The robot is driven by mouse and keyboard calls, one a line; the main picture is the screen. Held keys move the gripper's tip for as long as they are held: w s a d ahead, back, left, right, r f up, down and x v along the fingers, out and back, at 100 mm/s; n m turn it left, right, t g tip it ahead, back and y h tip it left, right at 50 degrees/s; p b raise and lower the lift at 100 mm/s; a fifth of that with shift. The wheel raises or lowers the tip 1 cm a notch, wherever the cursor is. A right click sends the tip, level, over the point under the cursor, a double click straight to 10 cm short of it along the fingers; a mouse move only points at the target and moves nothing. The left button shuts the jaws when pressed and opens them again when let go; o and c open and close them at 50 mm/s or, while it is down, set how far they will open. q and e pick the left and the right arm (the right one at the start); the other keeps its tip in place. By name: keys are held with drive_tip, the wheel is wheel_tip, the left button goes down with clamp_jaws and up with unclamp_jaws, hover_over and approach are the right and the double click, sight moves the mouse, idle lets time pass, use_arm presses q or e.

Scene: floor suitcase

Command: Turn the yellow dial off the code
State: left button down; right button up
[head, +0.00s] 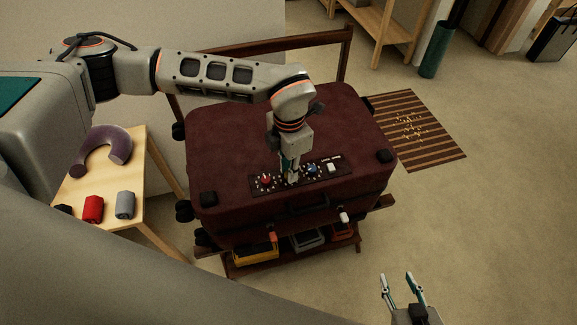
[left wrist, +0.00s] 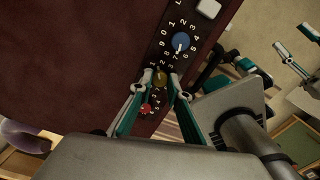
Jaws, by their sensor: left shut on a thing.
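The dark red suitcase (head: 240,135) lies flat on a wooden rack. A black code panel (head: 345,163) near its front edge carries a red dial (head: 265,180), a blue dial (head: 312,168) and a white square button (head: 331,167). My left gripper (head: 291,178) points down at the panel between the red and blue dials and hides the yellow dial in the head view. In the left wrist view the yellow dial (left wrist: 160,78) sits between my left fingertips, which are shut on it. Its pointer is too small to read. My right gripper (head: 397,278) is open and empty, away from the suitcase.
A small wooden table (head: 140,160) at left holds a purple neck pillow (head: 110,146) and rolled items, one red (head: 93,209) and one grey (head: 125,205). Bins (head: 255,251) sit on the rack's lower shelf. A striped mat (head: 415,125) lies on open floor at right.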

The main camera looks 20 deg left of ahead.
use_arm(q)
drive_tip(key=shift+n, duration=1)
drive_tip(key=shift+n+p, duration=0.4)
drive_tip(key=shift+n, duration=0.3)
use_arm(e)
drive_tip(key=shift+w+r, duration=0.3)
drive_tip(key=shift+r, duration=0.65)
drive_tip(key=shift+s+f, duration=0.1)
drive_tip(key=shift+f, duration=0.1)
use_arm(q)
drive_tip(key=c, duration=1.9)
unclamp_jaws()
wheel_tip(320, 180, up, 12)
drive_tip(key=shift+s, duration=0.1)
